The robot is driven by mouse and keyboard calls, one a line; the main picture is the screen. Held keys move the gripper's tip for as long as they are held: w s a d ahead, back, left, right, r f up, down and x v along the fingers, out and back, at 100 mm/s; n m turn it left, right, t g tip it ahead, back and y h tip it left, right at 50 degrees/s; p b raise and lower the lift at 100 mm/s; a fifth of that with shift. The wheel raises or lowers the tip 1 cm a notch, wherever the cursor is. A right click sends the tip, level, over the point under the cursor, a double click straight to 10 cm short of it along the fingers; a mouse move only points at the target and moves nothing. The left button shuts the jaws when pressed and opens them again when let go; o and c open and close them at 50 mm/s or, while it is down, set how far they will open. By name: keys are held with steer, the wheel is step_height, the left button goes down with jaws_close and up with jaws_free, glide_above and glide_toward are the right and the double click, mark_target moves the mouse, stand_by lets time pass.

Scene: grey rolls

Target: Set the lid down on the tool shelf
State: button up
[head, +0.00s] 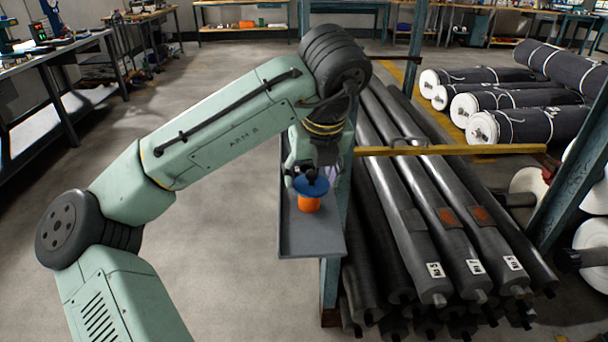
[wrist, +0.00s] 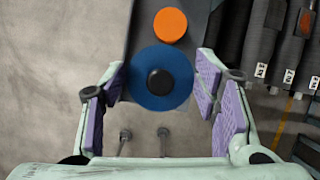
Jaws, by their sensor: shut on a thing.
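The lid (head: 311,187) is a blue disc with a black knob; it also shows in the wrist view (wrist: 142,87), face-on with the knob in the middle. My gripper (head: 309,172) is shut on it, with purple-padded fingers on either side of the lid in the wrist view (wrist: 160,85). The tool shelf (head: 308,240) is a narrow grey tray with a low rim, beneath the lid. I cannot tell whether the lid touches it. An orange cylinder (head: 309,204) stands on the shelf close to the lid, on its near side in the head view.
A blue-green post (head: 334,250) rises at the shelf's right edge. Long grey rolls (head: 420,220) are stacked just right of it, with a yellow bar (head: 450,150) across them. The shelf's near end is bare. Open floor lies to the left.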

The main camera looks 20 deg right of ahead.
steer(key=s+d+f+m+g+h+b, duration=0.1)
steer(key=s+f+m, duration=0.2)
steer(key=s, duration=0.5)
steer(key=s+d+f+m+h+b, duration=0.1)
steer(key=s+d+f+m+b, duration=0.15)
steer(key=s, duration=0.65)
steer(key=p, duration=0.2)
glide_above(314, 230)
steer(key=s, duration=0.1)
steer(key=shift+s+a+f+m, duration=0.1)
steer(key=shift+a+f+m, duration=0.35)
steer(key=shift+f, duration=0.25)
steer(key=shift+f+p, duration=0.3)
steer(key=shift+f, duration=1.45)
steer(key=shift+f, duration=0.15)
steer(key=o, duration=1.1)
steer(key=shift+o, duration=0.2)
